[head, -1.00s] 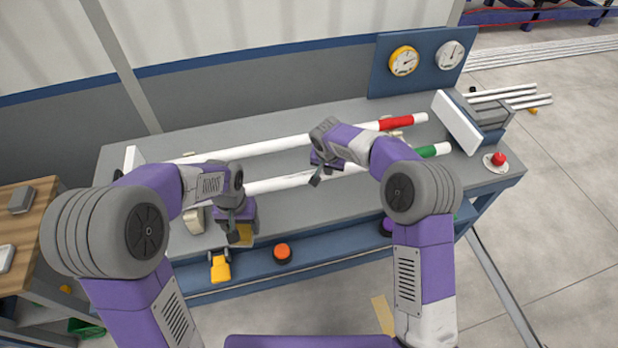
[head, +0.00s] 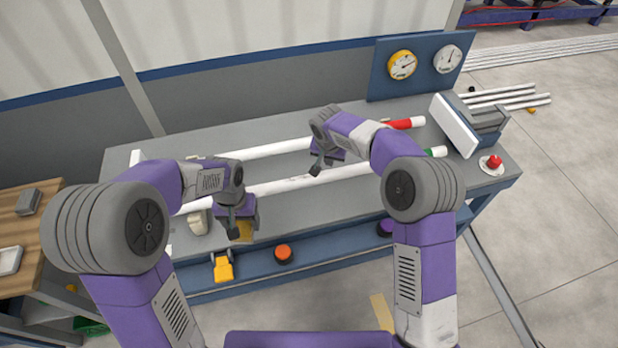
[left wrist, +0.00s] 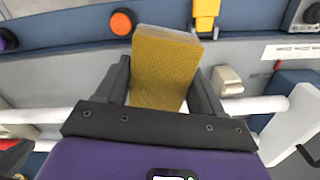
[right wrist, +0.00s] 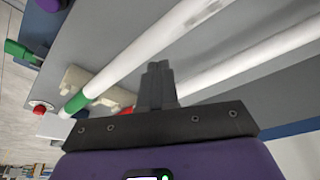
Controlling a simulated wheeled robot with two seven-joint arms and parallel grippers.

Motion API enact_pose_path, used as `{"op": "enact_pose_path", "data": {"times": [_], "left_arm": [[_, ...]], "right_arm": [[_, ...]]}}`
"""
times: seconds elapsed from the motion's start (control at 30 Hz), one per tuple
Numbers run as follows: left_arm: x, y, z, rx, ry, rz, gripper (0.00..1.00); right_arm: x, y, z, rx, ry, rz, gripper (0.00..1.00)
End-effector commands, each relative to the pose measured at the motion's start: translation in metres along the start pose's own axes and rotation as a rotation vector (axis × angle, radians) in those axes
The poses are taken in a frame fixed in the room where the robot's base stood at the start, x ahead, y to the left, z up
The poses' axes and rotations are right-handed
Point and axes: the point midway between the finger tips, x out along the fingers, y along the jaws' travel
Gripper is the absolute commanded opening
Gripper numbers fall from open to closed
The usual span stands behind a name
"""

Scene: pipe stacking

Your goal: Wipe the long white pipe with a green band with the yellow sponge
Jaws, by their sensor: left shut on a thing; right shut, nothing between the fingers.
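The long white pipe with a green band (head: 340,173) lies across the bench, nearer its front edge; its green band (right wrist: 76,102) shows in the right wrist view. Dark smudges (right wrist: 202,12) mark the pipe there. My left gripper (head: 236,228) is shut on the yellow sponge (left wrist: 165,66), held at the front of the bench near the pipe's left part. My right gripper (head: 320,167) is shut and empty, close to the middle of the green-banded pipe; I cannot tell whether it touches. In the right wrist view its closed fingers (right wrist: 157,82) lie between the two pipes.
A white pipe with a red band (head: 403,124) lies behind. A white plate (head: 455,122) stands at the right end, beside a red button (head: 494,161). An orange knob (head: 283,253) and a yellow clamp-like part (head: 222,268) are on the front ledge. Gauges (head: 402,65) stand behind.

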Motion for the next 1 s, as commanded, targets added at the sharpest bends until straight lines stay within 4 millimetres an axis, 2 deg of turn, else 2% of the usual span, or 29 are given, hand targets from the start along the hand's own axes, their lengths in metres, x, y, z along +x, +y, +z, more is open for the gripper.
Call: {"op": "enact_pose_path", "data": {"times": [0.23,0.37,0.8,1.0], "left_arm": [[0.001,0.000,0.000,0.000,0.000,0.000,0.43],[0.000,0.000,0.000,0.000,0.000,0.000,0.43],[-0.007,0.000,0.000,0.000,0.000,0.000,0.43],[-0.008,0.000,0.000,0.000,0.000,0.000,0.43]], "right_arm": [[0.000,0.000,0.000,0.000,0.000,0.000,0.00],[-0.009,-0.001,0.000,-0.001,0.002,-0.001,0.00],[-0.096,0.000,-0.001,0.000,0.002,-0.002,0.00],[-0.117,0.000,0.000,0.000,0.001,0.000,0.00]]}}
